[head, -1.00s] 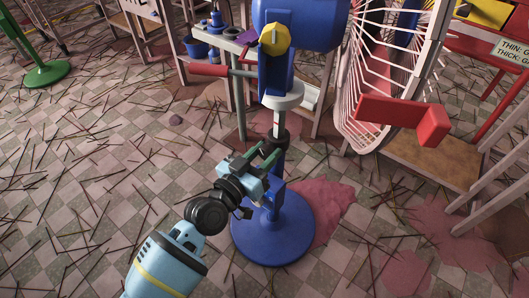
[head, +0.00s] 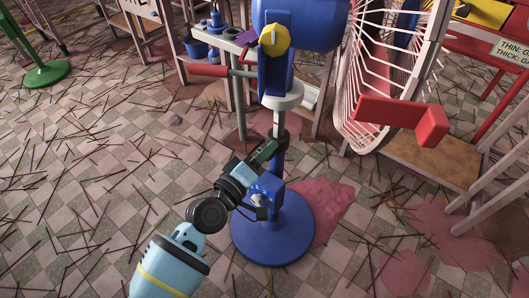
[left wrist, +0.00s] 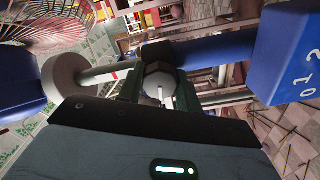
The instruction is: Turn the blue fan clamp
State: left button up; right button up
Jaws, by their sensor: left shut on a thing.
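The blue fan (head: 300,25) stands on a pole with a round blue base (head: 275,240). A dark clamp collar (head: 281,141) sits around the pole below a white disc. My left gripper (head: 272,148) reaches in from the lower left and meets the clamp. In the left wrist view, its dark green fingers (left wrist: 150,88) are shut on the clamp's pale faceted knob (left wrist: 159,84), at the dark collar (left wrist: 156,53). The far finger is partly hidden in the head view. My right gripper is not in view.
A blue box (left wrist: 290,55) marked with numbers is on the pole near my gripper. The fan's white wire cage (head: 365,90) and a red block-shaped part (head: 405,118) are to the right. Thin sticks and pink stains cover the tiled floor. A green stand (head: 47,72) is far left.

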pick_arm(q)
jog(key=shift+n, duration=1.3)
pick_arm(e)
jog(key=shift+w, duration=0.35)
pick_arm(q)
jog(key=shift+n, duration=0.3)
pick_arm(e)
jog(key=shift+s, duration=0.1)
pick_arm(q)
jog(key=o, duration=1)
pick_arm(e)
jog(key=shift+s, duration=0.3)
pick_arm(q)
jog(key=shift+p+v, duration=0.6)
jog(key=shift+v, duration=3.35)
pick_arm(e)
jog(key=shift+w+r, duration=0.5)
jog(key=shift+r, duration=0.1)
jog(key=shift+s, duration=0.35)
